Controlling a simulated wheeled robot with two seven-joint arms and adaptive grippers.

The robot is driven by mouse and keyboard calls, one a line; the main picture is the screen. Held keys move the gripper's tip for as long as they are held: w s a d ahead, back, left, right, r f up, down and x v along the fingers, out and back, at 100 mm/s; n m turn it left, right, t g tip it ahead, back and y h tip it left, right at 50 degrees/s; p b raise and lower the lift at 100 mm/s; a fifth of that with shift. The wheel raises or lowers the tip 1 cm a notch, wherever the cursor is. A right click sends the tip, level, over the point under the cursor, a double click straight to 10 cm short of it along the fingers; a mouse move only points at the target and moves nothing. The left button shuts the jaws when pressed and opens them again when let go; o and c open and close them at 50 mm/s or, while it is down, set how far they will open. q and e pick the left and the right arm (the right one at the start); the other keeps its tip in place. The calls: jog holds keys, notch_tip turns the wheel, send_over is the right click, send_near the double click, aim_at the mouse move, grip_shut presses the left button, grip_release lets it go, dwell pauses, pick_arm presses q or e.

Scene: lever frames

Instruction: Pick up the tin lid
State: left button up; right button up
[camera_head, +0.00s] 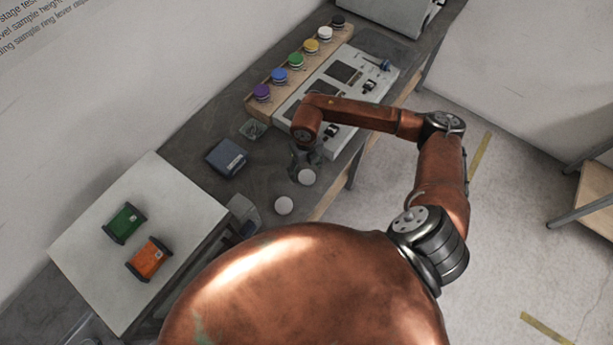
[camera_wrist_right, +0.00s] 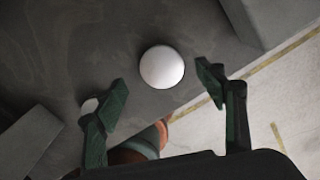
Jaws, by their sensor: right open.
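Two pale round pieces lie on the dark grey bench; I cannot tell for sure which is the tin lid. One pale disc (camera_head: 306,177) is just below my right gripper (camera_head: 304,160). In the right wrist view this disc (camera_wrist_right: 162,67) shows whole, ahead of and between the spread fingertips of the open right gripper (camera_wrist_right: 163,84), which look apart from it. The other pale disc (camera_head: 284,206) lies to the lower left, nearer the bench edge. In the wrist view it (camera_wrist_right: 89,106) is partly hidden behind the left finger. My left gripper is not in view.
A control panel (camera_head: 340,75) stands beyond my right forearm, beside a wooden strip with several coloured knobs. A dark blue box (camera_head: 227,158) and a small grey block (camera_head: 243,210) stand nearby. The bench edge is close.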

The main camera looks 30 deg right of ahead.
aim_at(307, 177)
notch_tip(307, 177, down, 3)
jog(key=shift+s+r, duration=0.1)
jog(key=shift+d+f, duration=0.1)
jog(key=shift+f, duration=0.4)
jog(key=shift+c, duration=0.2)
jog(key=c, duration=0.6)
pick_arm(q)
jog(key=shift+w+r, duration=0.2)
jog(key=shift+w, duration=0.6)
pick_arm(e)
jog(key=c, duration=0.3)
